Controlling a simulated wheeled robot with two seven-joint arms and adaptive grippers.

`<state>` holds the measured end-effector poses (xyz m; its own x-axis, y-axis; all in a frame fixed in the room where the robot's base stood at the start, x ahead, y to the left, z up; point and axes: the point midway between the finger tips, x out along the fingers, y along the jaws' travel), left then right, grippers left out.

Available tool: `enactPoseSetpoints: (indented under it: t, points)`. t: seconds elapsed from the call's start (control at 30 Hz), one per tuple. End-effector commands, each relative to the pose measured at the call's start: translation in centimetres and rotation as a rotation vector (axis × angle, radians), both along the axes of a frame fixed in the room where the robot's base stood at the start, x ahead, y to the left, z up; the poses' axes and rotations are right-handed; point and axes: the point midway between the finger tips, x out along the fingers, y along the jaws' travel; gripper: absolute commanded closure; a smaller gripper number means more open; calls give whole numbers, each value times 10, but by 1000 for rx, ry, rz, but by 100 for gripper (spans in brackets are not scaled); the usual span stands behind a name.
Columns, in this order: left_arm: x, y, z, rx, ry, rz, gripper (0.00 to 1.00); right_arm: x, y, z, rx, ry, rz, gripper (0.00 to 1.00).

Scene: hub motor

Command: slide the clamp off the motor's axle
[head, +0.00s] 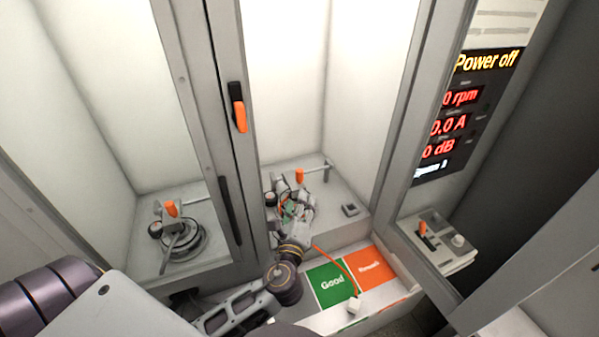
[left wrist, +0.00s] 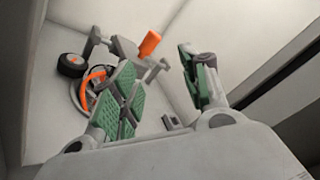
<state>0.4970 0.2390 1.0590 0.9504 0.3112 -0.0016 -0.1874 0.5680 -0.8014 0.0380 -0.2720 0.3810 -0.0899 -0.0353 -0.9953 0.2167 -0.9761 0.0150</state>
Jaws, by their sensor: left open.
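The clamp, grey with an orange handle (head: 299,175), is at the back of the middle bay. It also shows in the left wrist view, where its orange handle (left wrist: 150,43) stands up beyond my fingers. My left gripper (head: 290,208) reaches into this bay, and its green-padded fingers (left wrist: 165,95) are apart with nothing between them. The motor is mostly hidden behind my gripper; a round rim with an orange curved piece (left wrist: 96,78) shows past the left finger. I cannot tell how the clamp sits on the axle. My right gripper is not in view.
The left bay holds a round grey unit (head: 190,246) with another orange handle. A door frame with an orange latch (head: 238,112) separates the bays. An orange cable leads to a white plug (head: 354,305) by the green "Good" area (head: 330,284). A "Power off" display (head: 485,62) is right.

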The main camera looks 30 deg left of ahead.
Motion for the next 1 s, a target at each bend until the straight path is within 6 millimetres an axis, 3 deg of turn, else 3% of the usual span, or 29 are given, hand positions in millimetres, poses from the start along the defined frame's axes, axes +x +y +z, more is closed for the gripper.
enactPoseSetpoints:
  t: [0.7, 1.0]
  points:
    - [-4, 10, 1, 601, 212, 48, 55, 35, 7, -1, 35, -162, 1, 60]
    - [-4, 12, 0, 814, 291, 51, 55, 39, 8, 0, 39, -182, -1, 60]
